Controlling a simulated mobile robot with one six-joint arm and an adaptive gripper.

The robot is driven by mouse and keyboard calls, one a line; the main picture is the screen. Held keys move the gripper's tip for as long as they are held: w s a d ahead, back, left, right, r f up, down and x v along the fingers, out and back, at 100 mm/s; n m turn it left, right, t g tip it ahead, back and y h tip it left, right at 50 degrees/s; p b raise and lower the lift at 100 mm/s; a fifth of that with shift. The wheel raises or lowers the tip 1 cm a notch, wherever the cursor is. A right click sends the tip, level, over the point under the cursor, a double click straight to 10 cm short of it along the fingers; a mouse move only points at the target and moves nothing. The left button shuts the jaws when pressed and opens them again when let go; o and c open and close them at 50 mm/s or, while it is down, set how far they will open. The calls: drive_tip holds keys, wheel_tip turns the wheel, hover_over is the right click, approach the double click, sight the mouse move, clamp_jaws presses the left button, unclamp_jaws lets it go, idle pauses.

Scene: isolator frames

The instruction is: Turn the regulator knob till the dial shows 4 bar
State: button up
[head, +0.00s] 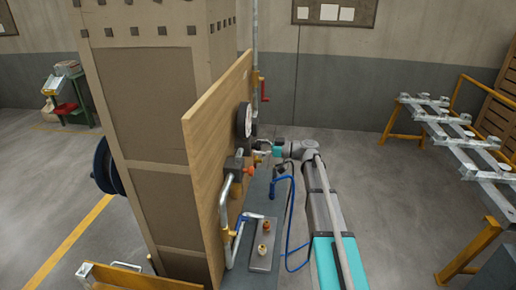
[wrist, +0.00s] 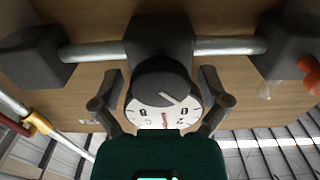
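The regulator knob (wrist: 158,80) is a dark grey cylinder with a pale mark line, in the middle of the wrist view. The white dial (wrist: 150,115) shows behind and below it, upside down and partly covered by the knob and my gripper. A red needle shows low on its face; I cannot read its value. My gripper (wrist: 160,98) is open, with one finger on each side of the knob and a visible gap at each. In the head view, the dial (head: 243,120) is seen nearly edge-on on the wooden panel, and my gripper (head: 264,143) is beside it; the knob is unclear there.
A grey pipe (wrist: 230,45) runs across the wooden panel (head: 210,140) through dark fittings. An orange handle (wrist: 310,75) is at right in the wrist view. A blue hose (head: 291,215) hangs by my arm. A roller rack (head: 455,135) stands far right; floor between is free.

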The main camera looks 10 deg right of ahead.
drive_tip(key=c, duration=0.8)
drive_tip(key=shift+c, duration=0.2)
drive_tip(key=shift+m, duration=0.6)
drive_tip(key=o, duration=1.1)
drive_tip(key=v, duration=1.2)
